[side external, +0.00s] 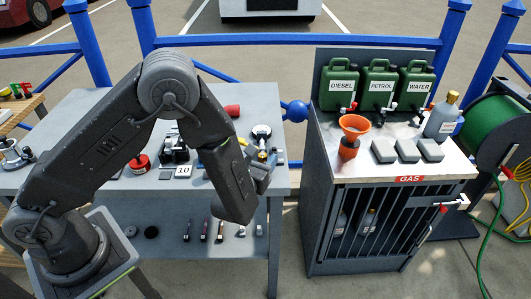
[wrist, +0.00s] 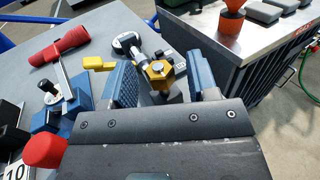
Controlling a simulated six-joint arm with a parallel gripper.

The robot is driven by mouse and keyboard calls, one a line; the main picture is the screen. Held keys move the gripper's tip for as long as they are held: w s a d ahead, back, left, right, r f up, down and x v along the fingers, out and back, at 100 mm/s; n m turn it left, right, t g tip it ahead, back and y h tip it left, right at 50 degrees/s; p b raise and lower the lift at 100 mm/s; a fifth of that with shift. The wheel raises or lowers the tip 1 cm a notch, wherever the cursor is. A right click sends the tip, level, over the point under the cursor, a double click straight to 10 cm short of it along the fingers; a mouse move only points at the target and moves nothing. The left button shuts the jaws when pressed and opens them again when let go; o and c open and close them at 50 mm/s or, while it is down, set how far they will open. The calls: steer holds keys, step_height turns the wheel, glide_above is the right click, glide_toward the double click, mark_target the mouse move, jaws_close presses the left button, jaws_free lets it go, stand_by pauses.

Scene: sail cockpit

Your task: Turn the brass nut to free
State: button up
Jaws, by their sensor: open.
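The brass nut (wrist: 160,74) is hexagonal with a dark centre hole, on a grey fitting in the wrist view. My gripper (wrist: 162,82) is open, one blue-padded jaw on each side of the nut. In the side external view my gripper (side external: 261,172) is at the right end of the grey bench, partly hidden by my forearm. A small yellow spot there may be the nut, but I cannot tell. The lower part of the fitting is hidden by my gripper.
A round gauge (wrist: 126,42) stands just behind the nut. A yellow handle (wrist: 98,63), a red cylinder (wrist: 60,46) and a blue vise-like tool (wrist: 72,112) lie left. The metal-topped cabinet (side external: 384,178) with an orange funnel (side external: 354,126) stands right, across a gap.

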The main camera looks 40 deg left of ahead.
steer(key=shift+x, duration=1.2)
steer(key=shift+c, duration=0.4)
steer(key=c, duration=0.8)
steer(key=shift+c, duration=0.2)
steer(key=shift+n+y, duration=0.3)
steer(key=shift+y, duration=0.1)
steer(key=n+g+y, duration=0.1)
steer(key=n+y, duration=0.1)
steer(key=n+g+y, duration=0.3)
steer(key=g+y, duration=0.1)
steer(key=y, duration=0.1)
steer(key=shift+s+a+n, duration=0.2)
steer(key=shift+a+n, duration=0.2)
steer(key=n+g+y, duration=0.1)
steer(key=g, duration=0.1)
steer(key=n+g+y, duration=0.1)
steer(key=n+g, duration=0.1)
steer(key=g, duration=0.1)
steer(key=n+g+y, duration=0.2)
steer(key=shift+s+a+g, duration=0.2)
steer(key=shift+s+g, duration=0.2)
